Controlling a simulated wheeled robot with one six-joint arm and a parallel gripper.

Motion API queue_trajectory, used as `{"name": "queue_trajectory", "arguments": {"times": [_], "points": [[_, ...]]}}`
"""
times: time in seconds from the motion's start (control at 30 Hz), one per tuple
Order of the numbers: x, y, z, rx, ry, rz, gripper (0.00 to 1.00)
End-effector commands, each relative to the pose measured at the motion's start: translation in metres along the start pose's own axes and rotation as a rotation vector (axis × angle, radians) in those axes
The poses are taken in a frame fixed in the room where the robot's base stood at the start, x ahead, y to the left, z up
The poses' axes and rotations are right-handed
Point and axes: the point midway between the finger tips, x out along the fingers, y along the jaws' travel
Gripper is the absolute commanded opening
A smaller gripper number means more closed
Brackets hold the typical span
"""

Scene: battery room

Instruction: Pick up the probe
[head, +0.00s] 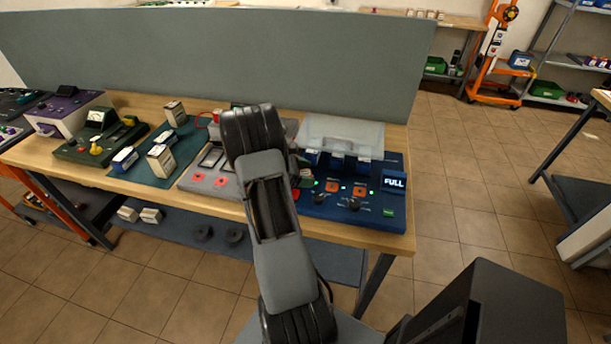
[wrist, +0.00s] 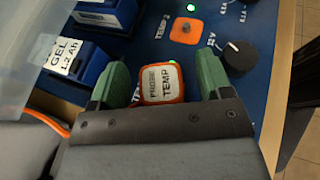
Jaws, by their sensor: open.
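The probe (wrist: 161,84) is a small block with a white top reading "PROBE TEMP" and an orange rim. It sits at the blue charger panel (wrist: 225,95) in the wrist view. My gripper (wrist: 160,78) is open, with one green finger on each side of the probe. A narrow gap shows between the probe and each finger; I cannot tell if either touches it. In the head view my arm hides the probe and most of the gripper, in front of the blue charger (head: 385,215).
A clear lid (head: 340,135) stands over blue batteries on the charger. A blue gel battery (wrist: 78,62) is close left of the gripper. A black knob (wrist: 240,58) is to the right, and an orange square (wrist: 186,30) lies beyond the probe. A grey charger (head: 205,180) is alongside.

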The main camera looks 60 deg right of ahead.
Motion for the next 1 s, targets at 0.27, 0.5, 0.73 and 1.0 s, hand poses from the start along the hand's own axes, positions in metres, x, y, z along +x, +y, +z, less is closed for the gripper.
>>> {"name": "queue_trajectory", "arguments": {"times": [0.27, 0.5, 0.73, 1.0], "points": [[0.0082, -0.0001, -0.0006, 0.000, 0.000, 0.001, 0.72], [0.0080, -0.0001, -0.0005, 0.000, 0.000, 0.000, 0.58], [0.0079, -0.0001, -0.0004, 0.000, 0.000, 0.000, 0.36], [0.0079, 0.0000, -0.0002, 0.000, 0.000, 0.000, 0.14]]}}
